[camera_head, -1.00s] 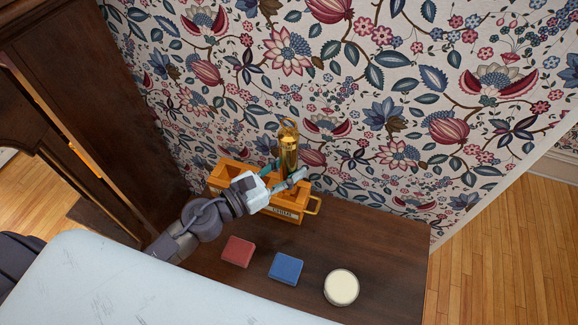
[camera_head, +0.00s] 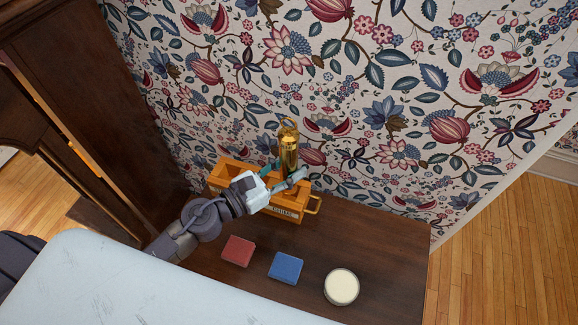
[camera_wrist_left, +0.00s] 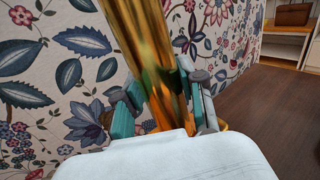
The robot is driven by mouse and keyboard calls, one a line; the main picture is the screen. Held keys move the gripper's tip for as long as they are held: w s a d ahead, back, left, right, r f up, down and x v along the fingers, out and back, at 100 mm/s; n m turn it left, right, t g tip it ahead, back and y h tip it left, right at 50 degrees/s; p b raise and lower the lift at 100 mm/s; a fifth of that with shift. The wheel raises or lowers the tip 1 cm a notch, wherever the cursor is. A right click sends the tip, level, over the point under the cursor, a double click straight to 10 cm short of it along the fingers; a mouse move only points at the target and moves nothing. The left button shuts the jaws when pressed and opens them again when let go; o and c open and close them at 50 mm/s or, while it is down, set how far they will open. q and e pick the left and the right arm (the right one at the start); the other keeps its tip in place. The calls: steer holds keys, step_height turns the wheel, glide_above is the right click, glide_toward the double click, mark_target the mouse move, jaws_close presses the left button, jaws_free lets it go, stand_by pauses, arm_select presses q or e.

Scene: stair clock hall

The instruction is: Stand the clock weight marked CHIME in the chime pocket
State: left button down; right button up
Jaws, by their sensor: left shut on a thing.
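My left gripper (camera_head: 283,177) is shut on the weight, and in the left wrist view the teal finger pads (camera_wrist_left: 160,105) sit on both sides of the brass cylinder (camera_wrist_left: 148,50). The weight's lower end is hidden by the gripper and box, so I cannot tell whether it touches the pocket floor. My right gripper is not in view.
The box stands on a dark wooden table (camera_head: 380,240) against the flowered wall. A red block (camera_head: 238,250), a blue block (camera_head: 286,267) and a round cream-topped tin (camera_head: 341,287) lie in front. A dark wooden case stands at left. The table's right side is clear.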

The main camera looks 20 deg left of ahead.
mark_target(283, 192)
arm_select(q)
steer(key=shift+f+b, duration=3.1)
steer(key=shift+b, duration=0.35)
stand_by(0.8)
steer(key=c, duration=0.6)
jaws_free()
steer(key=shift+s+f, duration=0.1)
steer(key=shift+f, duration=0.4)
